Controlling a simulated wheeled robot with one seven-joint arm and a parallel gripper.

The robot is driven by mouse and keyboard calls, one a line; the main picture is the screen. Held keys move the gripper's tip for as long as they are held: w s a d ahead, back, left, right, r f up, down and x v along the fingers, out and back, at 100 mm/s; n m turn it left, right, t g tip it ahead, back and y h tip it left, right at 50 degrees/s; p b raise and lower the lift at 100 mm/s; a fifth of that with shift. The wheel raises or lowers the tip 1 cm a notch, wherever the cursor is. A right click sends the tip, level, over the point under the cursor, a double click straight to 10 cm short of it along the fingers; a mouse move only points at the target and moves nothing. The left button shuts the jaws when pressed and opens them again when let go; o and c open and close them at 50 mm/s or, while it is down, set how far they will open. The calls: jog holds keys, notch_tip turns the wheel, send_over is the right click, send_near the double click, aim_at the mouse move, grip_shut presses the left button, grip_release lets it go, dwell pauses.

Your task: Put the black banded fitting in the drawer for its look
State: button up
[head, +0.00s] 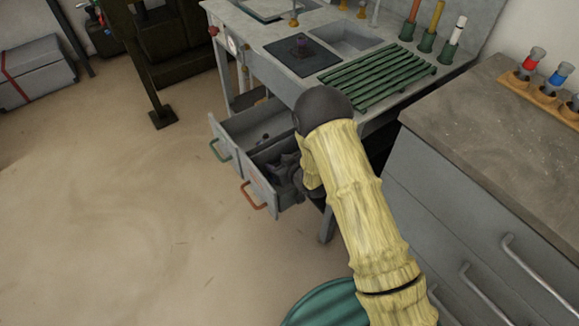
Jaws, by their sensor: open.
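Two grey drawers stand pulled out under the bench. One has a green handle (219,150), and the nearer one has an orange handle (254,195). My arm reaches down over the drawers. My gripper (284,172) is dark and shows partly at the orange-handled drawer, open; my arm hides part of it. A few small dark things (263,138) lie in the green-handled drawer, too small to make out. I cannot pick out a black banded fitting for certain; anything under my gripper is hidden.
The bench top carries a dark square pad (302,56), a green slatted rack (376,77) and several upright coloured tools at the back. A grey cabinet (500,150) stands close on the right, with a wooden holder (545,92) on top. The floor at left is clear.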

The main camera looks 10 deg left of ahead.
jog(key=p+v, duration=0.1)
jog(key=v, duration=1.1)
jog(key=shift+r+p, duration=0.4)
